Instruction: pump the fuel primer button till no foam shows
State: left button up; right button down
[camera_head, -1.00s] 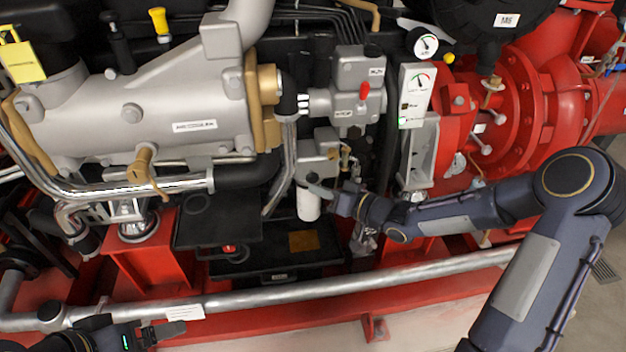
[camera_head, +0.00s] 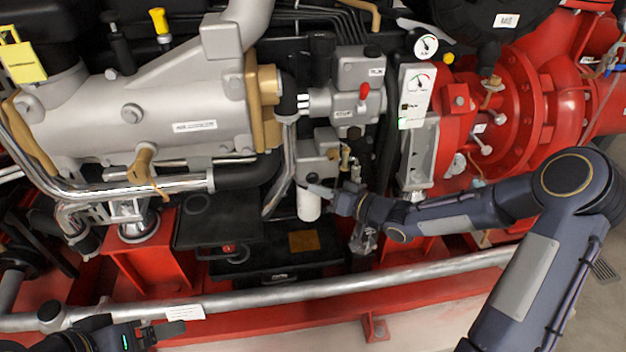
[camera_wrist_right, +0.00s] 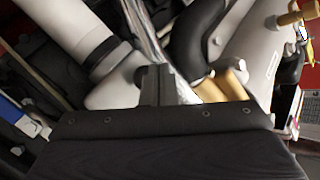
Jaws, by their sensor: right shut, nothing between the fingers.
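A grey fuel filter housing (camera_head: 316,165) with a white filter canister (camera_head: 308,206) below it sits on the engine's front, at mid-picture in the head view. My right gripper (camera_head: 322,191) is shut and empty, its tips at the canister's upper right, near the housing. Whether they touch it I cannot tell. In the right wrist view the dark fingers (camera_wrist_right: 157,80) are together before pale engine parts. I cannot make out the primer button. A clear bowl (camera_head: 364,239) hangs below my right wrist; foam is too small to tell. My left gripper (camera_head: 172,330) is at lower left, away from the engine.
A grey pipe rail (camera_head: 400,276) runs along the front. Brass fittings (camera_head: 346,160) stand close to my right gripper. A gauge panel (camera_head: 416,95) and red pump (camera_head: 550,90) are to the right. A black tray-like box (camera_head: 250,268) lies below the canister.

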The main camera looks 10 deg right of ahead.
jog(key=shift+w, duration=0.35)
jog(key=shift+w+p, duration=0.45)
jog(key=shift+w, duration=0.4)
dwell(0.8)
jog(key=shift+s, duration=0.1)
dwell(0.3)
jog(key=shift+s, duration=1.15)
jog(key=s, duration=0.5)
jog(key=shift+b, duration=0.4)
dwell(2.0)
